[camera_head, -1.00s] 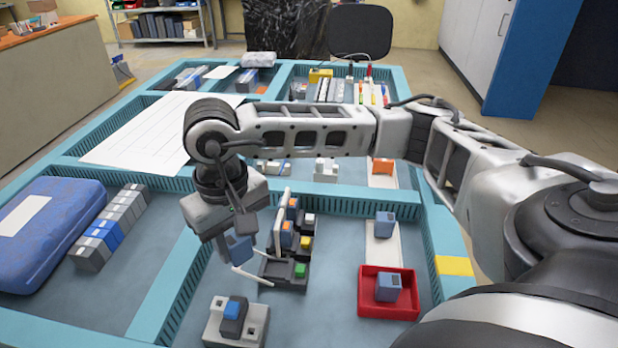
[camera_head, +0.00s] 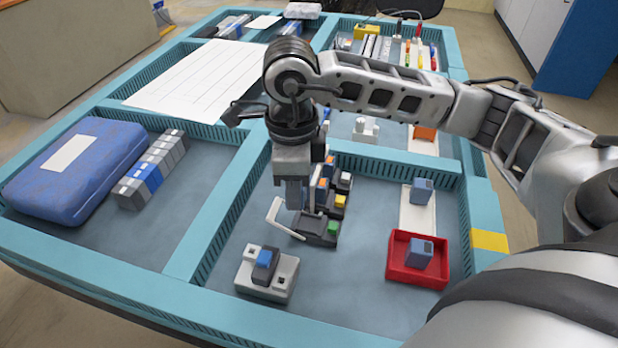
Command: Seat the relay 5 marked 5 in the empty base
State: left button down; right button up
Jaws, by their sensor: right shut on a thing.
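My right gripper (camera_head: 294,186) points straight down over the middle compartment, shut on a blue-grey relay (camera_head: 294,196). No number is readable on it. A row of dark bases (camera_head: 318,229) stands below and to the right. Its front base has a white lever (camera_head: 280,220) swung out to the left and a green block at its right. The bases behind it show orange, blue and yellow parts, partly hidden by my gripper. The relay appears above the front base, near the lever; I cannot tell whether they touch. My left gripper is not in view.
A grey block with a blue-topped piece (camera_head: 266,274) stands in front. At right are a red tray (camera_head: 394,262) holding a blue-grey relay, and another relay (camera_head: 421,190) on a white strip. Teal dividers (camera_head: 215,213) bound the compartment. A blue case (camera_head: 75,168) lies left.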

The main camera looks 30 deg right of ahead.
jog(key=m, duration=0.5)
jog(key=shift+s+d, duration=0.15)
jog(key=shift+d, duration=0.1)
jog(key=m, duration=0.4)
jog(key=shift+d+m, duration=0.25)
jog(key=shift+m, duration=0.05)
jog(key=f+m+b, duration=0.1)
jog(key=m, duration=0.2)
jog(key=f+m+b, duration=0.1)
jog(key=f+m, duration=0.1)
jog(key=m, duration=0.2)
jog(key=d+f+m+b, duration=0.1)
jog(key=f+m+b, duration=0.1)
jog(key=m, duration=0.2)
jog(key=shift+s+d+f, duration=0.1)
jog(key=shift+s+f, duration=0.15)
jog(key=shift+s, duration=0.05)
jog(key=shift+r, duration=0.1)
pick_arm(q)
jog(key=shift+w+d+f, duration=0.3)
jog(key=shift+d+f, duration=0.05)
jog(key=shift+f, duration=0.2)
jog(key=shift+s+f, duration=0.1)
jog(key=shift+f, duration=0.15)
